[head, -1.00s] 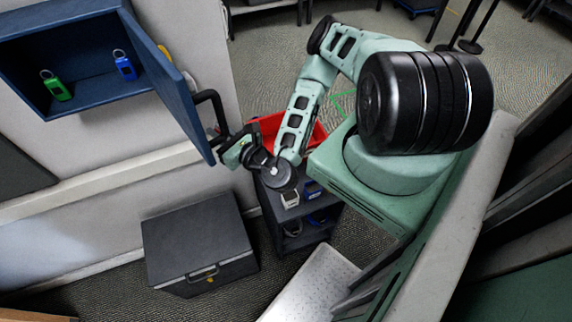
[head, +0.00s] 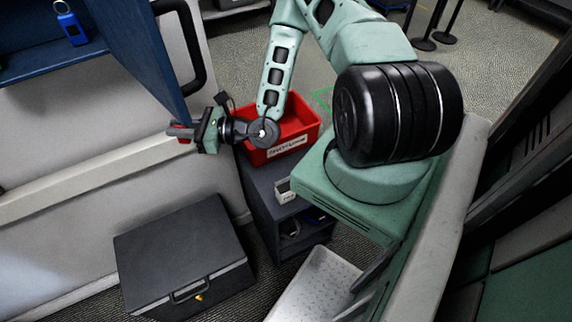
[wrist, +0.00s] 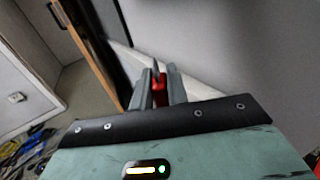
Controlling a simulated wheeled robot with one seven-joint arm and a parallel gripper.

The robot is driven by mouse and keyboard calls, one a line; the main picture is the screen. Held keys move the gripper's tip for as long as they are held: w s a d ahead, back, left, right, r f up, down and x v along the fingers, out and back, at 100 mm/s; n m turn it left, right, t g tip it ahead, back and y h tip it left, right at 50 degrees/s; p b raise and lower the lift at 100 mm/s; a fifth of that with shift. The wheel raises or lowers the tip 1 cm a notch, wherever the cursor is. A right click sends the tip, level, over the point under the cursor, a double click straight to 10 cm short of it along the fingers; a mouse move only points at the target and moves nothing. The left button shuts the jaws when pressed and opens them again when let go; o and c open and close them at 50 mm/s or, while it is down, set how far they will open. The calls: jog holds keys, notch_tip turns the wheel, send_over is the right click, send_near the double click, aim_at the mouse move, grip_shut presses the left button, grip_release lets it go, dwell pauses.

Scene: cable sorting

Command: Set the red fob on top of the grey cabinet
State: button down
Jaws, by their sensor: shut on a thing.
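The red fob (wrist: 160,91) is between the two fingers of my gripper (wrist: 161,86) in the wrist view. In the head view my gripper (head: 180,132) points left, with red (head: 186,126) showing at its tips, just below the blue cabinet door. It is held in the air, up and left of the low furniture. A dark grey cabinet-like box (head: 178,240) with a front handle and yellow latch stands on the floor at lower left; its top is bare. A dark grey shelf unit (head: 262,191) stands right of it. I cannot tell which is the grey cabinet.
The open blue wall cabinet (head: 40,66) holds a blue fob (head: 72,27); its door (head: 135,50) hangs close to my gripper. A red bin (head: 305,128) and a small pale container (head: 284,190) are by the shelf unit. Cables (wrist: 22,148) show in the wrist view.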

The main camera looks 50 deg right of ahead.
notch_tip(320, 180, down, 7)
jog(key=n+g+y+b, duration=0.3)
jog(key=n+y+b, duration=0.1)
jog(key=b, duration=0.3)
jog(key=s+a+f+n+g+y+b, duration=0.4)
jog(key=s+a+n+g+b, duration=0.25)
jog(key=s+g, duration=0.3)
jog(key=s+d+f+n+g+h+b, duration=0.2)
jog(key=s+d+n+g+h+b, duration=0.15)
jog(key=s+n+g, duration=0.4)
jog(key=s+d+f+n+g+h+b, duration=0.2)
jog(key=s+n+g+h+b, duration=0.25)
jog(key=s+g, duration=0.55)
jog(key=s+d+f+n+g+h+b, duration=0.2)
jog(key=s+d+n+g+h, duration=0.1)
jog(key=d+n+h, duration=0.4)
jog(key=n+t+h+b, duration=1.3)
jog(key=n+t+h, duration=0.4)
jog(key=h, duration=0.4)
send_over(274, 174)
notch_tip(274, 174, down, 9)
jog(key=shift+r, duration=0.1)
